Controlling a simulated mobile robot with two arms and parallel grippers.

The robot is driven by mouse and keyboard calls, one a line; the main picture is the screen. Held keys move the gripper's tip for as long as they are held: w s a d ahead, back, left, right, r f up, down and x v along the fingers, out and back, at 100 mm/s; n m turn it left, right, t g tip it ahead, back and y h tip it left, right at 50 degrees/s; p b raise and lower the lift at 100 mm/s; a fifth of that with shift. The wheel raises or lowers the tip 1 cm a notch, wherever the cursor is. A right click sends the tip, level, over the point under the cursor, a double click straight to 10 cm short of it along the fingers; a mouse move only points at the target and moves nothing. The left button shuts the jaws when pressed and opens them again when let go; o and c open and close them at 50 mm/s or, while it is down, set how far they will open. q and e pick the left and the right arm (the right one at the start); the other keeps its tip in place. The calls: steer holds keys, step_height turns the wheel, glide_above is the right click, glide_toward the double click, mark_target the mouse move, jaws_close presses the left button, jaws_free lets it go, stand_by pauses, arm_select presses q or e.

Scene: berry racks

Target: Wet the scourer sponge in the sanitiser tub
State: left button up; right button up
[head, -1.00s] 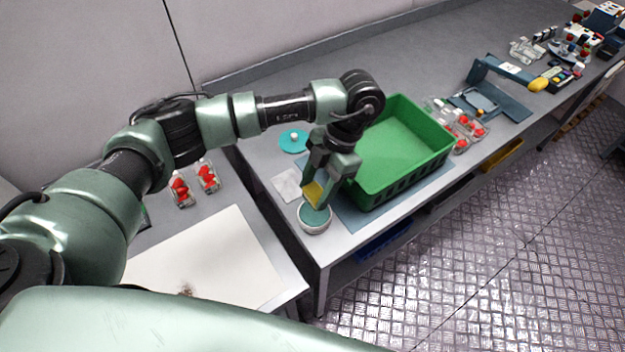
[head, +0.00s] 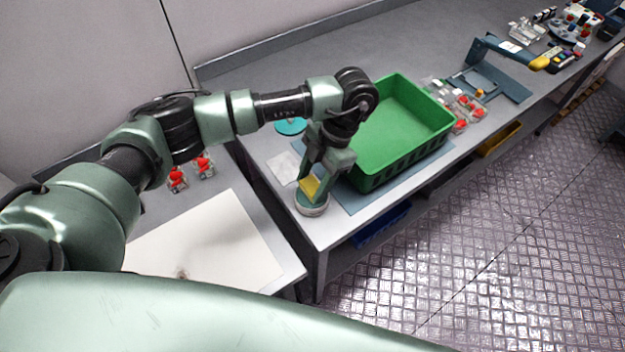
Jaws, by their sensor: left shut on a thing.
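My left gripper (head: 313,187) points down over the near left corner of the bench and is shut on the scourer sponge (head: 309,188), whose yellow side shows between the fingers. The small round pale sanitiser tub (head: 313,211) stands directly below, near the bench's front edge. The sponge's lower end is at the tub's mouth; the fingers hide part of it, and I cannot tell how deep it sits. A teal lid (head: 290,126) lies on the bench behind, partly hidden by my arm. My right gripper is out of view.
A green crate (head: 405,128) stands on a blue mat (head: 357,200) just right of the tub. A white cloth (head: 283,168) lies to the left. Punnets of red berries (head: 462,108) and a blue scale-like stand (head: 490,72) are farther right. A white board (head: 210,243) lies on the nearer table.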

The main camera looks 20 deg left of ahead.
mark_target(312, 184)
arm_select(q)
steer(key=shift+f+b, duration=0.5)
steer(key=shift+f, duration=0.05)
stand_by(0.5)
steer(key=shift+s+f, duration=0.1)
stand_by(1.5)
steer(key=shift+r+p, duration=1.75)
steer(key=shift+r, duration=1.9)
